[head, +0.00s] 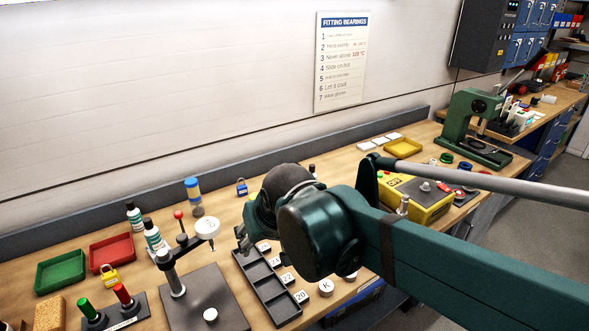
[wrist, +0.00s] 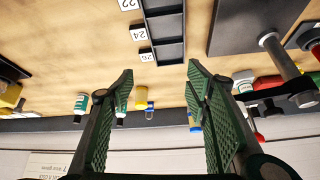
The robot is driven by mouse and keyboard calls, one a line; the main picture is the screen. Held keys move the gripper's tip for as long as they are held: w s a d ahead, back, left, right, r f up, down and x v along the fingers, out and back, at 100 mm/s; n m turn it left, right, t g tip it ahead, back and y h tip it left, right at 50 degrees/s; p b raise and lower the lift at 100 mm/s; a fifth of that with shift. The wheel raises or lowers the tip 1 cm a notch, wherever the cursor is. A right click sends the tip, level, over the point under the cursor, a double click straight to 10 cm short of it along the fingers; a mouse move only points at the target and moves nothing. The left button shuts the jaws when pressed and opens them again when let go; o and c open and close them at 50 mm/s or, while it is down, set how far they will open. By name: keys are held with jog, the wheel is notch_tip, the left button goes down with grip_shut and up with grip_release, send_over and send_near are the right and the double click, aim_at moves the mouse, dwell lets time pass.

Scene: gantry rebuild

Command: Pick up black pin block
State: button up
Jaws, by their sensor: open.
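No thing is clearly recognisable as a black pin block. A dark block (head: 93,322) with a green and a red upright pin stands at the lower left in the head view; I cannot tell if it is the one named. My gripper (wrist: 160,72) is open and empty in the wrist view, its two green fingers wide apart above the bench. In the head view my gripper (head: 243,238) is partly hidden by my wrist, above the far end of a black compartment tray (head: 265,292). The tray also shows in the wrist view (wrist: 164,12), beyond the fingertips.
A stand on a dark plate (head: 225,290) is left of the tray, with a post and arm rising from it. Numbered white tags (head: 288,278) line the tray's right side. A yellow box (head: 425,205) is right.

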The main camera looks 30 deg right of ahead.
jog(key=w+d+r+m+g+h+p, duration=0.1)
jog(key=w+d+r+m+p, duration=0.4)
jog(key=w, duration=0.7)
jog(key=m+g+h+p, duration=0.4)
jog(key=m+p, duration=0.6)
jog(key=p, duration=0.7)
send_over(294, 165)
jog(key=a, duration=0.2)
jog(key=shift+g+y, duration=0.5)
jog(key=f, duration=0.8)
jog(key=shift+a+f, duration=0.2)
jog(key=shift+f, duration=0.2)
jog(key=shift+f, duration=0.1)
jog(key=shift+x, duration=1.25)
jog(key=shift+p, duration=0.3)
